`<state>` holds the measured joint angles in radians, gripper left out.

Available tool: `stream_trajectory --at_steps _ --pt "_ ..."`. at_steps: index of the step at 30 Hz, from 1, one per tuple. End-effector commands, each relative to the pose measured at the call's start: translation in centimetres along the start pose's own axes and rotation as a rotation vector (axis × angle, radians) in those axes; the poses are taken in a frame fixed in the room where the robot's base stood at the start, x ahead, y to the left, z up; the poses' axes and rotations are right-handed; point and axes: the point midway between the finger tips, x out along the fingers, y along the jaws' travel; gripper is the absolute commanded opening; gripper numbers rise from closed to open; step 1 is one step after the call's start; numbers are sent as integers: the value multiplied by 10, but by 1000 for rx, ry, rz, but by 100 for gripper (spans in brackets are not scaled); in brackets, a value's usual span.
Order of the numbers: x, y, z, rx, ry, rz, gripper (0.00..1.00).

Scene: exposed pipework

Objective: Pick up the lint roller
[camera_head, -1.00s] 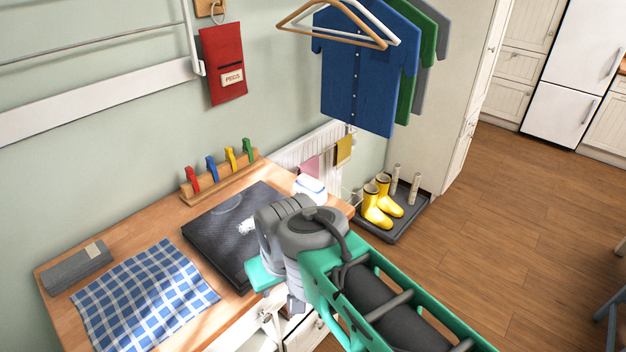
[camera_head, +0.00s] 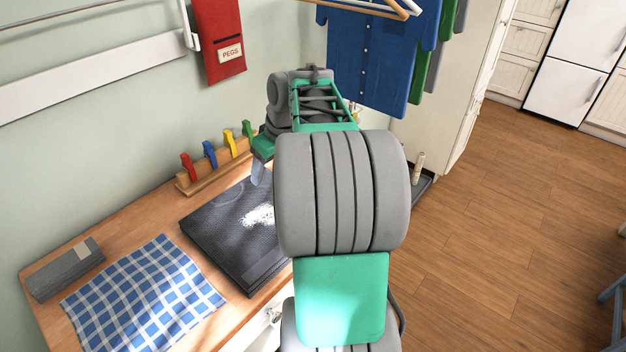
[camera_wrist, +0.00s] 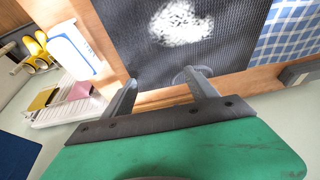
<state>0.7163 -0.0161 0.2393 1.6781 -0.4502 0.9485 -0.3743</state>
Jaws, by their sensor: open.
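I cannot make out the lint roller for certain in either view. A dark folded garment (camera_head: 215,235) with a white patch of lint lies on the wooden worktop; it also shows in the wrist view (camera_wrist: 130,45). My gripper (camera_wrist: 160,79) is open above the wall-side edge of this garment, its two fingers apart. A pale grey rounded shape shows at the right fingertip in the wrist view; I cannot tell whether it is part of the finger. In the head view my arm hides most of the gripper and the worktop's right end.
A peg rack (camera_head: 215,163) stands along the wall. A checked cloth (camera_head: 145,295) and a grey folded cloth (camera_head: 65,270) lie at left. A white-and-blue container (camera_wrist: 74,48) stands beside the garment. A blue shirt (camera_head: 375,60) hangs behind my arm. Open floor (camera_head: 515,210) is at right.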

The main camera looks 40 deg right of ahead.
Motion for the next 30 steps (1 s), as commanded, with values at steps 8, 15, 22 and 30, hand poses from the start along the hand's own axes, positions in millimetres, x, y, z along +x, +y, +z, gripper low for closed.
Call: stream_trajectory --at_steps 8,15,22,30 --pt "25 155 55 -22 40 6 67" --pt "55 157 53 -26 40 4 67" --pt "93 156 48 -24 40 5 67" --pt "100 157 48 -24 42 9 67"
